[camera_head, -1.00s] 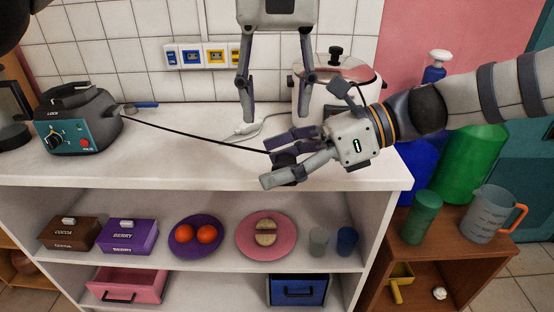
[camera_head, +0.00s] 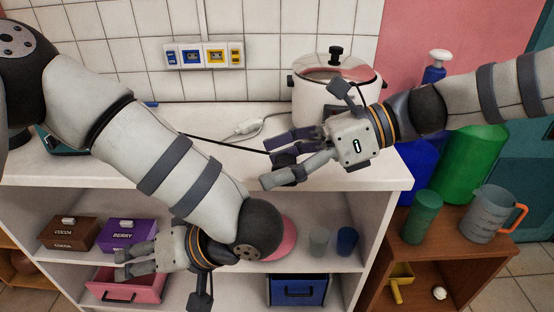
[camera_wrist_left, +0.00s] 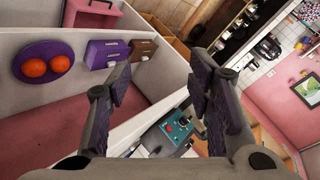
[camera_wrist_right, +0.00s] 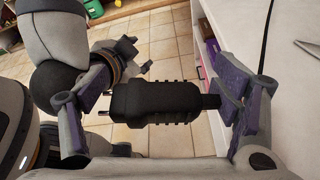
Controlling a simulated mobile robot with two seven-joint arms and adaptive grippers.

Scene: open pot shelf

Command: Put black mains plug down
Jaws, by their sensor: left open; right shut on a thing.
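The black mains plug (camera_wrist_right: 160,102) is between the fingers of my right gripper (camera_wrist_right: 155,108) in the right wrist view, its pins facing left. In the head view my right gripper (camera_head: 278,163) is over the front of the white counter (camera_head: 230,172) and largely covers the plug. A black cord (camera_head: 215,140) runs left from it behind my left arm. My left gripper (camera_head: 122,262) is open and empty in front of the shelf's lower left. In the left wrist view its spread fingers (camera_wrist_left: 160,98) have nothing between them. The teal appliance (camera_wrist_left: 178,126) is mostly hidden in the head view.
A white power strip lead (camera_head: 248,127) lies on the counter before a white cooker (camera_head: 335,100). Wall sockets (camera_head: 204,55) are behind. Shelves below hold boxes (camera_head: 125,234), cups (camera_head: 346,240) and a blue drawer (camera_head: 298,290). My left arm crosses the counter's left half.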

